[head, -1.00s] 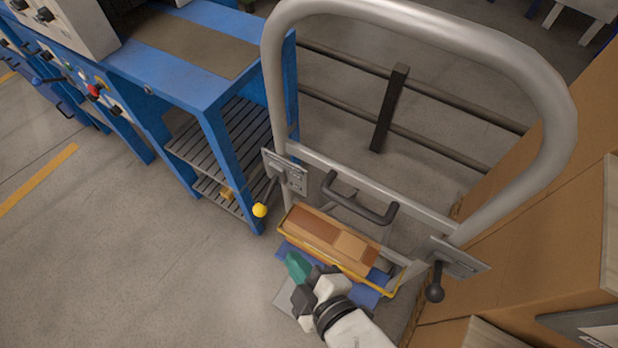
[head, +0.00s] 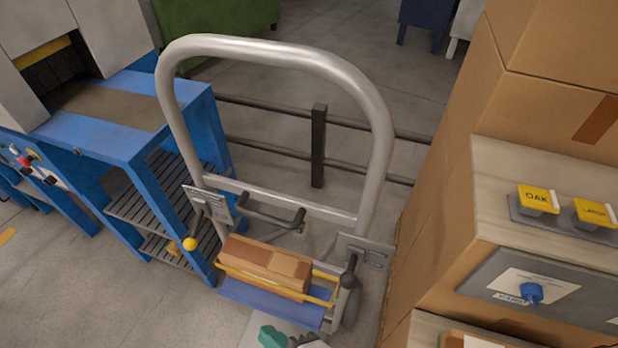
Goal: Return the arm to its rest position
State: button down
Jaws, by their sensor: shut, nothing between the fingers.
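My gripper (head: 273,336) shows only partly at the bottom edge of the head view, as a teal tip with a dark part beside it. It is shut and holds nothing. The rest of my arm is cut off by the frame. My gripper appears just in front of the low blue ledge (head: 258,298) of a grey tubular hand truck (head: 380,130). I cannot tell how far above the floor it is.
A wrapped brown block (head: 262,266) rests in the truck's yellow-rimmed holder. A blue machine table (head: 125,130) stands left. Floor is clear at lower left.

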jog(key=w+d+f+m+g+h, duration=0.1)
jog(key=d+f+m+h, duration=0.25)
jog(key=d, duration=0.55)
jog(key=w+d+f+m+g+h, duration=0.1)
jog(key=d+f+m+h, duration=0.2)
jog(key=d+m, duration=0.35)
jog(key=s+d+f+m+g+h, duration=0.1)
jog(key=s+d+m+g, duration=0.2)
jog(key=d, duration=0.6)
jog(key=s+d+f+m+g+h, duration=0.1)
jog(key=s+d+m+g+h, duration=0.1)
jog(key=s+d+m, duration=0.4)
jog(key=s+d, duration=0.2)
jog(key=d, duration=0.1)
jog(key=shift+s+g, duration=0.2)
jog(key=shift+g, duration=0.2)
